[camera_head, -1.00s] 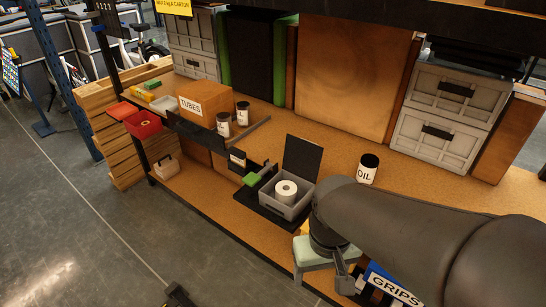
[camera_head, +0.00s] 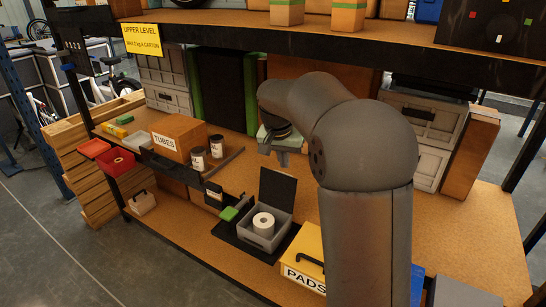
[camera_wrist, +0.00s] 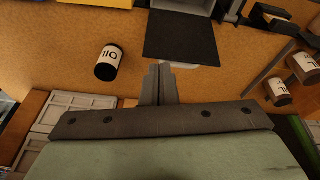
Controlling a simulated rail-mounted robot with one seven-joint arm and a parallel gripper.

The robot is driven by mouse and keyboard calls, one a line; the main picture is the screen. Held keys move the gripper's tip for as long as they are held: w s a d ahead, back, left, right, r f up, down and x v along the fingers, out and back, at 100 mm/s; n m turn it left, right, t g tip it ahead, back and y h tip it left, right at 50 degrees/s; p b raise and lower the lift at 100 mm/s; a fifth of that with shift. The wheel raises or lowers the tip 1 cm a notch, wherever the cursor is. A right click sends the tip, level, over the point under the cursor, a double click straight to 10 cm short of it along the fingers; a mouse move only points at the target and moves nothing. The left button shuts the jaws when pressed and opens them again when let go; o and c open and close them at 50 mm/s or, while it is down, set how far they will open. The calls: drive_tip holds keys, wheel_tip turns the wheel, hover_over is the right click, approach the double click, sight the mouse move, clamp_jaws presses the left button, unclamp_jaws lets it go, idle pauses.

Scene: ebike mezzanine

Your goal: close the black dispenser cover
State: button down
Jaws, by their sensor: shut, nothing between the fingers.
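The black dispenser cover (camera_head: 277,189) stands upright, open, at the back of a grey dispenser box (camera_head: 256,241) with a white roll (camera_head: 263,222) inside. In the wrist view the cover (camera_wrist: 181,36) is a dark panel near the top centre, with part of the grey box (camera_wrist: 190,5) beyond it. My gripper (camera_head: 282,160) is behind and above the cover in the head view, apart from it as far as I can tell. In the wrist view its fingers (camera_wrist: 158,72) are together and empty, pointing towards the cover's edge.
An oil can (camera_wrist: 109,62) stands beside the gripper; my arm hides it in the head view. A yellow PADS box (camera_head: 305,262) is right. A shelf (camera_head: 330,40) hangs above.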

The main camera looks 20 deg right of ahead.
sight(280, 188)
drive_tip(key=w+d+m, duration=0.2)
drive_tip(key=w+d, duration=0.1)
drive_tip(key=w, duration=0.6)
drive_tip(key=w+d+p+x, duration=0.1)
drive_tip(key=p+x, duration=0.1)
drive_tip(key=x, duration=0.8)
drive_tip(key=shift+m+t+h, duration=0.3)
drive_tip(key=shift+t+h, duration=0.1)
drive_tip(key=s+a, duration=0.3)
drive_tip(key=shift+r, duration=0.4)
drive_tip(key=shift+s+a+r+h+b, duration=0.1)
drive_tip(key=shift+s+a+h+b, duration=0.2)
drive_tip(key=shift+b, duration=1.2)
